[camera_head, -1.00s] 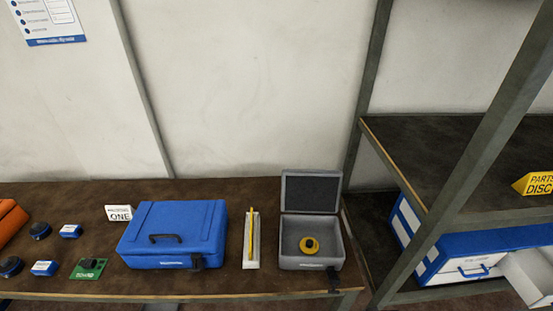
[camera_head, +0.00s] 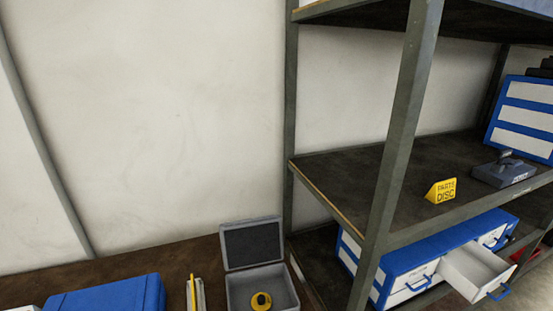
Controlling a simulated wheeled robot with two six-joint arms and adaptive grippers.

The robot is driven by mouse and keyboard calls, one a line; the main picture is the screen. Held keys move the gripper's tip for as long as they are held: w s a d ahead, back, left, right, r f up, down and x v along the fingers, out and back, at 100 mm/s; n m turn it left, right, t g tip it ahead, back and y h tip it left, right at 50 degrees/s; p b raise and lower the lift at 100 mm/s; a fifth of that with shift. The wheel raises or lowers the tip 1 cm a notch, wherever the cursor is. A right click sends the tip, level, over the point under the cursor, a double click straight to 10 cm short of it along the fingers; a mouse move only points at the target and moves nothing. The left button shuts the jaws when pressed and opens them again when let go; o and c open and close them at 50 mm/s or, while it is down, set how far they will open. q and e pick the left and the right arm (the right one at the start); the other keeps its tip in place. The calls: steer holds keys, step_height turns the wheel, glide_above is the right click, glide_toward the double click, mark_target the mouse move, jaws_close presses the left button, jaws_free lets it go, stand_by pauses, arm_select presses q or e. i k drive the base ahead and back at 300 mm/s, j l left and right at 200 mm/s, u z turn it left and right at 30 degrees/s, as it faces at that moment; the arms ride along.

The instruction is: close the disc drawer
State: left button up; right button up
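The blue and white drawer cabinet (camera_head: 408,264) sits on the lower level of the metal shelf at the right. One white drawer (camera_head: 474,270) with a blue handle is pulled out toward the front, and its inside looks empty. The other drawer fronts in view look shut. A yellow sign (camera_head: 441,191) reading "PARTS DISC" stands on the shelf board above. Neither of my grippers shows in this view.
A shelf post (camera_head: 403,130) stands in front of the cabinet's left part. A grey open case (camera_head: 258,285) with a yellow round part (camera_head: 261,301) and a blue case (camera_head: 105,295) are on the brown table at lower left. A grey device (camera_head: 504,170) sits on the shelf.

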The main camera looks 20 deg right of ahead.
mark_target(471, 268)
steer(key=z, duration=2.35)
